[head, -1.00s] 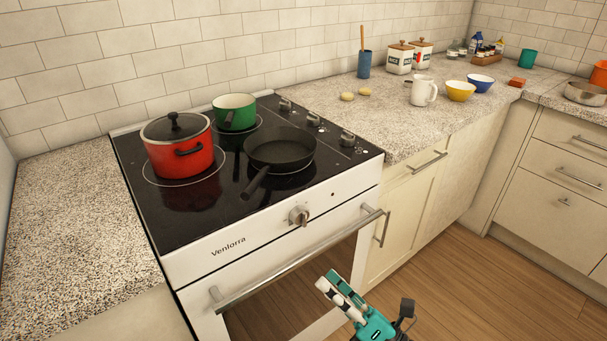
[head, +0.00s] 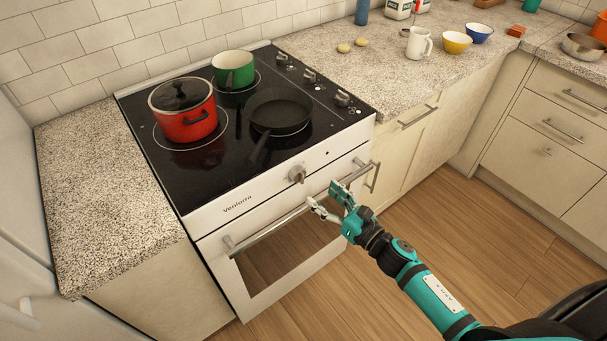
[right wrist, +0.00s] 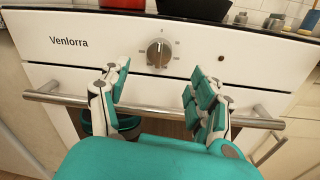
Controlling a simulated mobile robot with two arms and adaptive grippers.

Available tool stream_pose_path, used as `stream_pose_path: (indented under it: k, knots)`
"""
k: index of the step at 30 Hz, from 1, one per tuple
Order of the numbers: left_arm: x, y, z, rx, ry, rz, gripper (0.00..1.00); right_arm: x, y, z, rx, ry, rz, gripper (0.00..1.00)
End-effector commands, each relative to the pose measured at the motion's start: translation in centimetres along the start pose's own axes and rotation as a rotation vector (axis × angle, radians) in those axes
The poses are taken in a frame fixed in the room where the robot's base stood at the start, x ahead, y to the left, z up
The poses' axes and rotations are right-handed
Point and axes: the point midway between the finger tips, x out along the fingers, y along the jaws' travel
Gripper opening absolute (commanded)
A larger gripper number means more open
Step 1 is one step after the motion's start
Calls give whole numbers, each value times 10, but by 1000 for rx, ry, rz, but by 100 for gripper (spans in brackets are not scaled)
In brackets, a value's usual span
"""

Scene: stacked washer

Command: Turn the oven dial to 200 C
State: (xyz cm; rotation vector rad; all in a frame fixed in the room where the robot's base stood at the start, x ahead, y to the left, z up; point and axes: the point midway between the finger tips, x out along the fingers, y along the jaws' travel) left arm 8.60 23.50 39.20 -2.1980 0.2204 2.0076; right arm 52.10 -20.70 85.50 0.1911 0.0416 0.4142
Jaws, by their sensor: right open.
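The oven dial (head: 297,174) is a round silver knob on the white front panel of the oven (head: 270,192), right of the "Venlorra" lettering. In the right wrist view the dial (right wrist: 159,53) is near the top middle, with small marks around it. My right gripper (head: 326,197) is open and empty in front of the oven, a little below and right of the dial. In the right wrist view its two fingers (right wrist: 155,88) stand apart, with the dial showing beyond the gap between them. My left gripper is not in view.
The oven's bar handle (head: 275,226) runs across below the dial, close to my right gripper. A red pot (head: 186,122), a green pot (head: 236,72) and a black pan (head: 281,111) stand on the cooktop. The floor (head: 470,240) to the right is clear.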

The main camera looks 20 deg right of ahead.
Motion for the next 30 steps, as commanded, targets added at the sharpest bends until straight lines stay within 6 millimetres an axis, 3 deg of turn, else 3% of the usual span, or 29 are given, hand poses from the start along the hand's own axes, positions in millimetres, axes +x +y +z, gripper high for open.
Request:
stream_pose_path:
  k: [6,12,24,30]
  knots:
    - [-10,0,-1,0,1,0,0,47,1,2,3,-3,1,64]
    - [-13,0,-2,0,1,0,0,73,1,1,3,-2,0,64]
    - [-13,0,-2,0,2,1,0,82,1,0,2,-1,1,64]
    - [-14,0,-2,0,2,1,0,82,1,0,2,-1,1,40]
